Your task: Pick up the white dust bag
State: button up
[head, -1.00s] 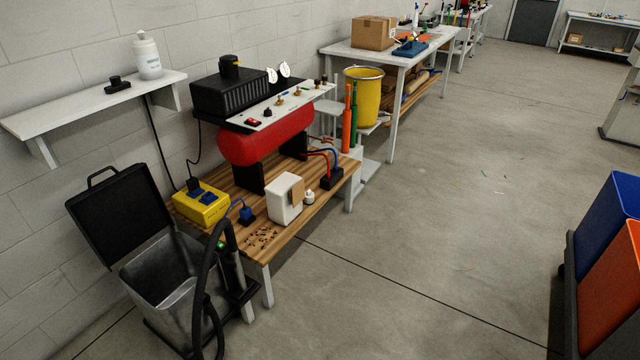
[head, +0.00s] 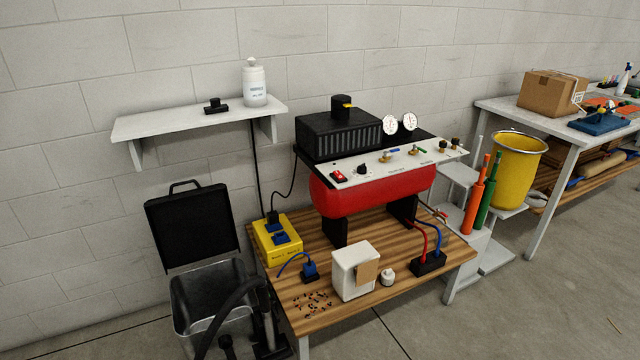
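The white dust bag (head: 350,273) stands upright on the wooden bench top (head: 330,316), near its front edge. A tan cardboard-like patch (head: 367,271) is on its right front side. It is in front of the red compressor tank, beside a small white round piece (head: 388,277). Nothing is touching it from above. My gripper is not in view.
An open metal bin (head: 209,300) with a raised black lid and a black hose stands left of the bench. Brown debris (head: 312,301), a blue plug (head: 310,270) and a black socket block (head: 429,262) lie near the bag. A shelf (head: 196,122) juts from the wall.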

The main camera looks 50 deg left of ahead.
aim_at(355, 267)
jog(key=u, duration=1)
jog(key=i, duration=0.85)
jog(key=u, duration=0.9)
